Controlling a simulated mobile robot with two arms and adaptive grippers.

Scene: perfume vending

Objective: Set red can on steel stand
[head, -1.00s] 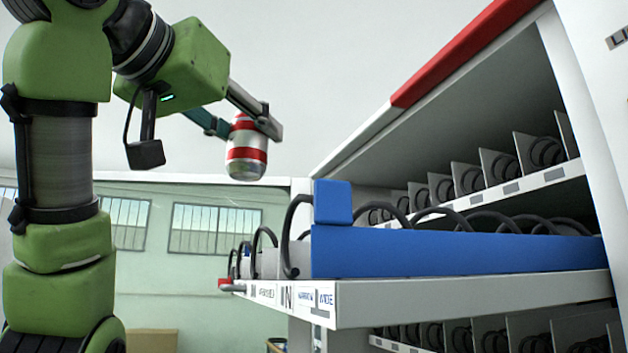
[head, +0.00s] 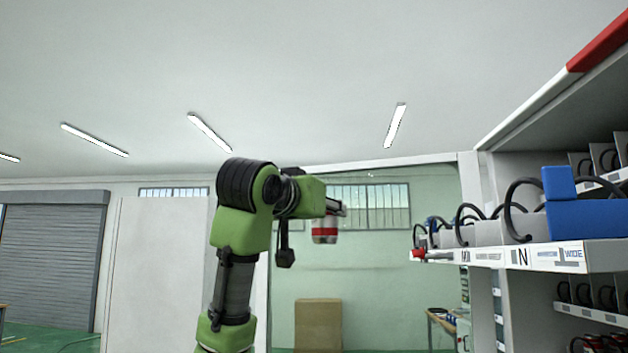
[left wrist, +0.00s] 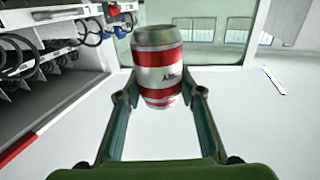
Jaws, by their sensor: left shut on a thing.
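The red can (head: 325,232), with red and white bands and silver ends, hangs in the air left of the vending shelf in the head view. My left gripper (head: 335,208) is shut on its upper part. In the left wrist view the can (left wrist: 160,72) is between the two fingers, which touch its sides, and the whole front of it shows. The can looks roughly upright in the head view. I cannot make out a steel stand in either view. My right gripper is not in view.
The vending machine's extended shelf (head: 490,257), with black coils and a blue block (head: 590,220), stands to the right, apart from the can. A cardboard box (head: 318,325) and a table (head: 440,322) are lower, further back.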

